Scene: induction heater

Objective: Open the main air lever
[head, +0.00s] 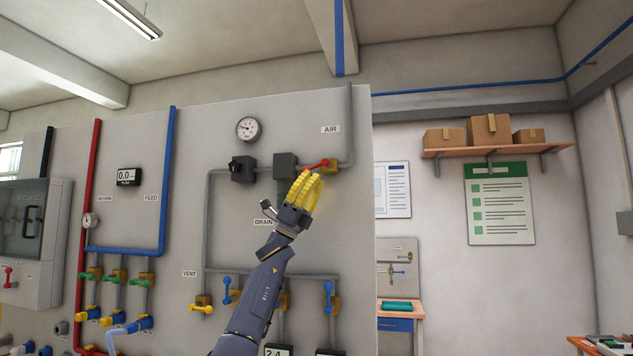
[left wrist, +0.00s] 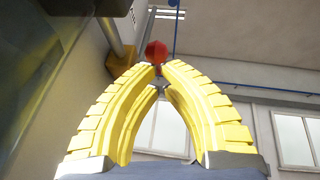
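The main air lever (head: 316,165) is red and sits on a brass-yellow valve (head: 331,166) in the pipe below the AIR label. It lies nearly along the pipe, slanting slightly down to the left. My left gripper (head: 310,174) has yellow fingers and is just below the lever. In the left wrist view the lever's red round end (left wrist: 156,50) shows just beyond the gap between my fingertips (left wrist: 160,68). The fingertips are apart, with a narrow gap; I cannot tell whether they touch the lever. My right gripper is not in view.
A pressure gauge (head: 247,128) and dark pipe fittings (head: 243,169) are left of the lever. Blue-handled valves (head: 328,296) and a yellow-handled vent valve (head: 201,304) sit lower on the panel. A shelf with boxes (head: 489,130) is at right. Space in front of the panel's right edge looks clear.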

